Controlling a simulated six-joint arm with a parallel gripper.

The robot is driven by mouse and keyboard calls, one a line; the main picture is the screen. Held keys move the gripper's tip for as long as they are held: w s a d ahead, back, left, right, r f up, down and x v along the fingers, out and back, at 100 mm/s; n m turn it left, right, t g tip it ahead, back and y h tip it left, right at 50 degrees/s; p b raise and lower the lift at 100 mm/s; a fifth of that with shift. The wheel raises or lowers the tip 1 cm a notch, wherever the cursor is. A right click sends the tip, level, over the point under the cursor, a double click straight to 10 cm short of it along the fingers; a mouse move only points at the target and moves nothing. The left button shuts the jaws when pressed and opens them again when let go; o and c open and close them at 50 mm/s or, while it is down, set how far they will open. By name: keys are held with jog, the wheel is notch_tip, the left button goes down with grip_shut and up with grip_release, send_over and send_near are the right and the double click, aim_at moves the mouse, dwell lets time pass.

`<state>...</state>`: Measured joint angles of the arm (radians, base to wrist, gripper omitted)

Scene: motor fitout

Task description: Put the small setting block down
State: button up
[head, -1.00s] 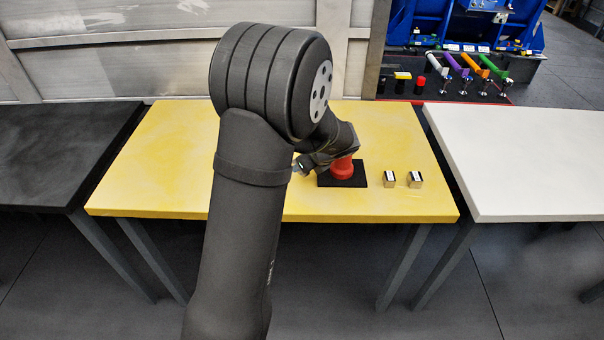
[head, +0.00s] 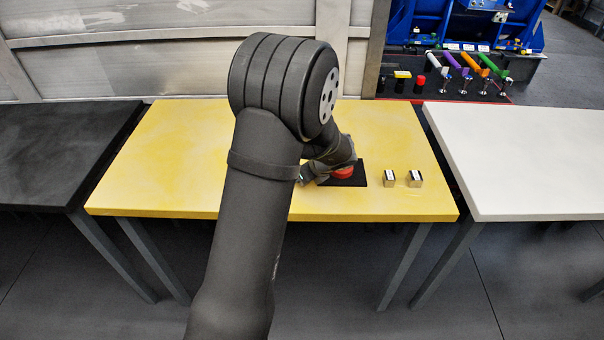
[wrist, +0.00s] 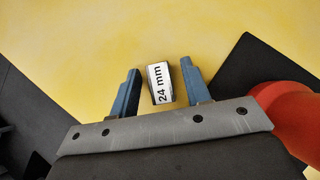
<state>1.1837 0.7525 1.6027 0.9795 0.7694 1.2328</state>
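A small block (wrist: 160,84) with a white label reading "24 mm" shows in the wrist view, over the yellow table top. My gripper (wrist: 160,65) has its two blue fingers on either side of it, with a visible gap on both sides, so it is open around the block. The block appears to rest on the table, though its height is hard to judge. In the head view my arm hides this block and most of my gripper.
A red round object (head: 343,174) stands on a black mat (head: 360,175), close to my gripper. Two metal blocks with white labels (head: 389,178) (head: 415,179) sit to the right. The left half of the yellow table (head: 170,160) is clear. A white table (head: 530,160) stands at right.

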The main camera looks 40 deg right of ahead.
jog(key=shift+s+r, duration=0.1)
jog(key=shift+r, duration=0.2)
jog(key=v, duration=1.1)
jog(key=shift+s+r, duration=0.2)
jog(key=shift+r, duration=0.1)
jog(key=x, duration=1.2)
jog(key=shift+f, duration=0.2)
notch_tip(320, 180, up, 3)
jog(key=shift+f, duration=0.2)
jog(key=shift+r, duration=0.8)
